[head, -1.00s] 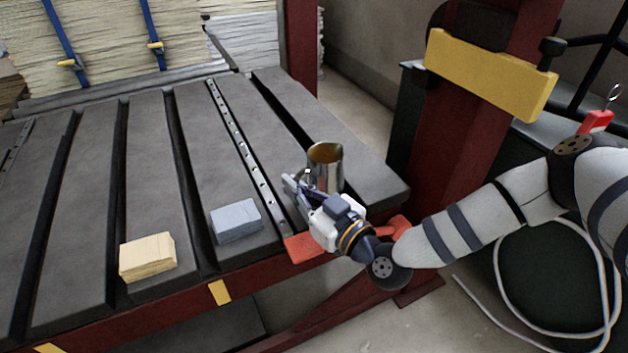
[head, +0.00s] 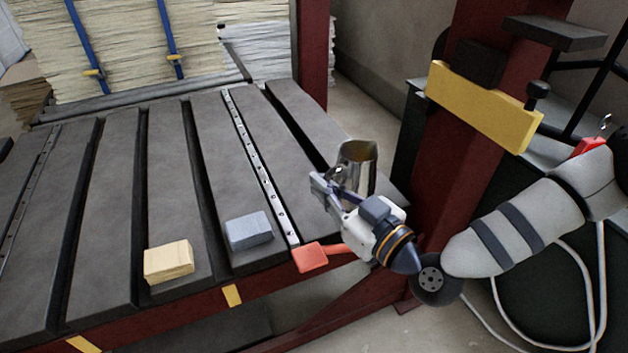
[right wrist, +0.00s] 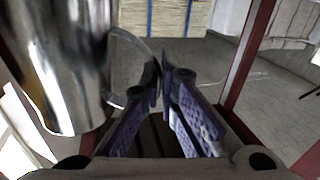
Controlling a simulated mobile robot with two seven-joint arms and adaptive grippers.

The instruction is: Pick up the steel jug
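The steel jug (head: 358,160), shiny and open-topped, is upright above the right end of the dark slatted table. My right gripper (head: 328,190) is at its near left side and hides its lower part. In the right wrist view the jug (right wrist: 65,65) fills the left, and its handle (right wrist: 128,68) reaches between the purple fingers of the gripper (right wrist: 160,78). The fingers are close together on the handle. The jug appears held a little above the slats, though its base is hidden in the head view. My left gripper is not in view.
A cream stack (head: 168,262) and a grey-blue block (head: 248,231) lie on the slats to the left. A red lever (head: 311,257) is at the table's front edge. A dark red post (head: 470,190) with a yellow bar (head: 484,107) stands to the right.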

